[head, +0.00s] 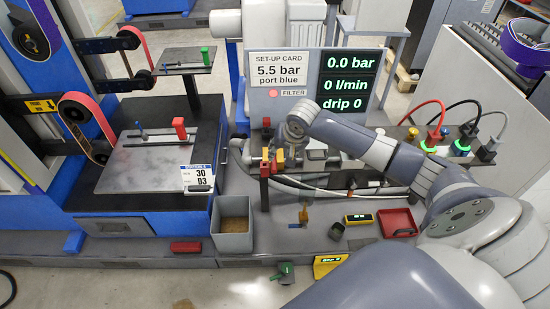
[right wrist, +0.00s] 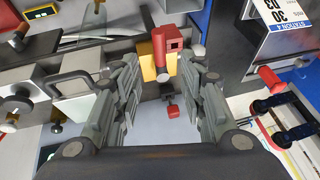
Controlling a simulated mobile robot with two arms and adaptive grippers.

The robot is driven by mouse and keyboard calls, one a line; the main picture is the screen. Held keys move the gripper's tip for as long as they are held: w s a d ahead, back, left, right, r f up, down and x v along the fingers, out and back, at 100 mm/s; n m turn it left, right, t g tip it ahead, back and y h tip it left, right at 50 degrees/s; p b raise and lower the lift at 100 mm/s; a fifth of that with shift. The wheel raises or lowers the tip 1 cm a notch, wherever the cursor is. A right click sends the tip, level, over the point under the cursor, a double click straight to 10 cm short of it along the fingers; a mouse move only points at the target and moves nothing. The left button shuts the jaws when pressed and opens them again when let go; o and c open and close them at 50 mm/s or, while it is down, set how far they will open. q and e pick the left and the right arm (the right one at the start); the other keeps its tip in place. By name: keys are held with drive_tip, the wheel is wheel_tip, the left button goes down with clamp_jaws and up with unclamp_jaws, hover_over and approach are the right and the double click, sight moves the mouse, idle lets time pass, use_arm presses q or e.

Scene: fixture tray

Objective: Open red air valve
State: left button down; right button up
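The air valve, with a red handle (head: 264,169) and a yellow part, stands on the fixture behind the grey bin. In the right wrist view its red handle (right wrist: 160,45) and yellow body (right wrist: 149,66) show between and just beyond my fingertips. My right gripper (right wrist: 162,70) is open, with a finger on each side and visible gaps to the valve; I see no clear contact. In the head view my right arm reaches in from the right, and its wrist hides most of the gripper. The display (head: 347,77) reads 0.0 bar, 0 l/min, drip 0. My left gripper is not in view.
A grey bin (head: 233,240) stands in front of the valve. A red tray (head: 398,222) lies at the front right. Colored hose ports (head: 460,148) are at right. The left machine table (head: 130,172) carries a red-handled clamp. A set-up card (head: 283,71) reads 5.5 bar, port blue.

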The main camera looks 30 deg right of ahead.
sight(274, 164)
drive_tip(key=p+x, duration=0.1)
drive_tip(key=x, duration=0.9)
drive_tip(key=shift+w+f, duration=0.1)
drive_tip(key=shift+f, duration=0.3)
clamp_jaws()
